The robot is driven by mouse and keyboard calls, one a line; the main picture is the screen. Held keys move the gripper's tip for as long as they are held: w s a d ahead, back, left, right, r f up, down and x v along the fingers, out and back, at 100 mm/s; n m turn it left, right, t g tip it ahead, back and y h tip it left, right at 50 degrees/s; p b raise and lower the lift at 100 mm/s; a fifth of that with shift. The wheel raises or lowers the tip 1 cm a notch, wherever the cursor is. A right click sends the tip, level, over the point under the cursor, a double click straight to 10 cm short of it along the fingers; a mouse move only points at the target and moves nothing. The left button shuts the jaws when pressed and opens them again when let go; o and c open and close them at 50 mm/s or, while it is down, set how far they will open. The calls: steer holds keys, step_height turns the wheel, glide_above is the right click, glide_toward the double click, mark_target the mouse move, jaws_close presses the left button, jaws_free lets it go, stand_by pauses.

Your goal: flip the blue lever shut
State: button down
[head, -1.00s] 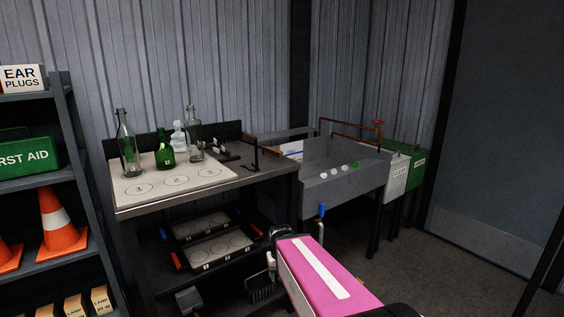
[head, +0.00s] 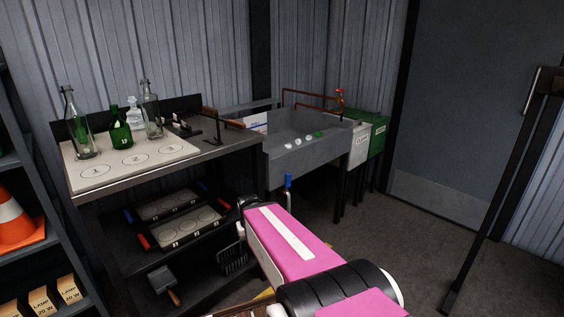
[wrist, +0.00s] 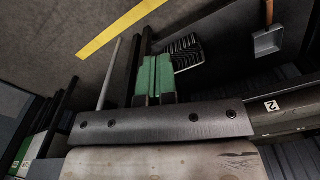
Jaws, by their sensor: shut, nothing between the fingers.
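The blue lever (head: 288,181) hangs below the grey sink (head: 305,160), on the thin drain pipe, its handle about upright in the head view. My pink arm reaches forward just below and left of it. My gripper's fingertips are hidden behind the arm in the head view. In the wrist view my gripper (wrist: 154,76) shows its green pads together, shut and empty. A pale pipe (wrist: 108,75) stands left of the fingers there, apart from them in the picture. I cannot make out the blue lever in the wrist view.
A workbench (head: 180,162) with bottles stands left of the sink, with trays (head: 180,221) on its shelf. A dustpan (head: 163,280) and a black basket (head: 233,258) are low down. White and green bins (head: 377,137) stand right of the sink.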

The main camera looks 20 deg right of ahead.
steer(key=w+d+r+n+t+h, duration=0.3)
steer(key=w+d+r+t, duration=0.3)
steer(key=w+d+r, duration=0.9)
steer(key=w+d, duration=0.3)
steer(key=w, duration=0.1)
steer(key=shift+w+d+r, duration=0.15)
steer(key=shift+w, duration=0.1)
glide_toward(287, 184)
steer(key=f, duration=0.1)
steer(key=w+a+f, duration=0.1)
steer(key=f, duration=0.1)
steer(key=w+a+f, duration=0.1)
steer(key=f, duration=0.1)
steer(key=shift+a, duration=0.2)
steer(key=shift+w+d+r, duration=0.1)
steer(key=shift+w+d, duration=0.05)
steer(key=shift+d, duration=0.45)
steer(key=shift+w+d+r, duration=0.1)
steer(key=shift+w+d, duration=0.05)
steer(key=shift+d, duration=0.4)
steer(key=shift+w+d, duration=0.2)
steer(key=shift+d, duration=0.4)
steer(key=shift+d, duration=0.15)
